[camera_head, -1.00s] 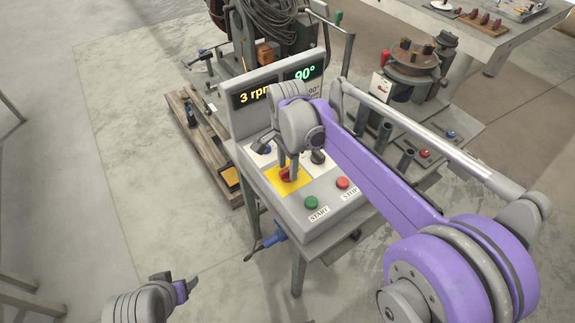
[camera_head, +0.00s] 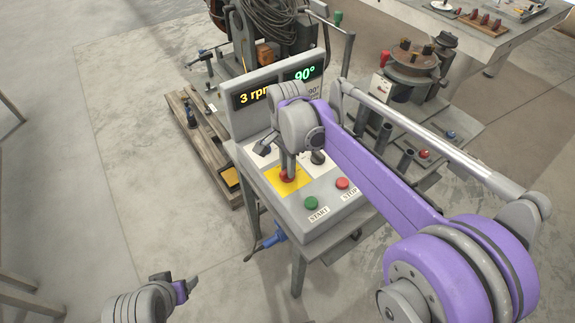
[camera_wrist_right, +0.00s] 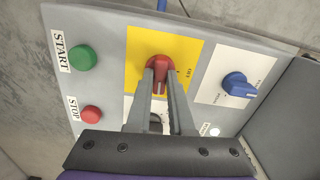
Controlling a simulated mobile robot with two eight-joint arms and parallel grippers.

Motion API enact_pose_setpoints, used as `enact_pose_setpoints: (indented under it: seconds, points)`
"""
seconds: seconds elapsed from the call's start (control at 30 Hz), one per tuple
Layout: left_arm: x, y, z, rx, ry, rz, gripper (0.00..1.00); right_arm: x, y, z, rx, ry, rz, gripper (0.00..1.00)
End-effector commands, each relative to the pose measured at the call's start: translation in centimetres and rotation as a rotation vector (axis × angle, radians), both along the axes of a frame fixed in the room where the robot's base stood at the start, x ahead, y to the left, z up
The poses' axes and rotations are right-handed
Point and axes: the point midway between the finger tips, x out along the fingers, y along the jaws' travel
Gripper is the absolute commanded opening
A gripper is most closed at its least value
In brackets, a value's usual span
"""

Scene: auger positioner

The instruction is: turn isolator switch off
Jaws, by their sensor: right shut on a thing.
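The isolator switch is a red rotary knob (camera_wrist_right: 158,72) on a yellow plate (camera_wrist_right: 134,62), seen in the right wrist view. In the head view the red knob (camera_head: 287,175) shows at the tip of my right gripper (camera_head: 285,170), on its yellow plate. My right gripper (camera_wrist_right: 160,78) is shut on the red knob, one finger on each side of its handle.
The grey control panel (camera_head: 285,218) has a green START button (camera_head: 311,203), a red STOP button (camera_head: 342,183) and a blue knob (camera_wrist_right: 240,85). Its display (camera_head: 255,94) reads 3 rpm and 90°. Open floor lies to the left.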

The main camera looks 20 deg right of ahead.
Motion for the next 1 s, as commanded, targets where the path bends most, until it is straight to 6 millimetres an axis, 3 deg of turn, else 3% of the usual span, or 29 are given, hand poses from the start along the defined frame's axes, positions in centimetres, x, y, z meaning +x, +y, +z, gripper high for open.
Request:
enact_pose_setpoints:
  seconds: [1.0]
  points:
    - [0.19,0.0,0.91,0.0,-0.004,0.0,0.69,0.02,0.01,0.03,0.0,0.0,0.921,0.0]
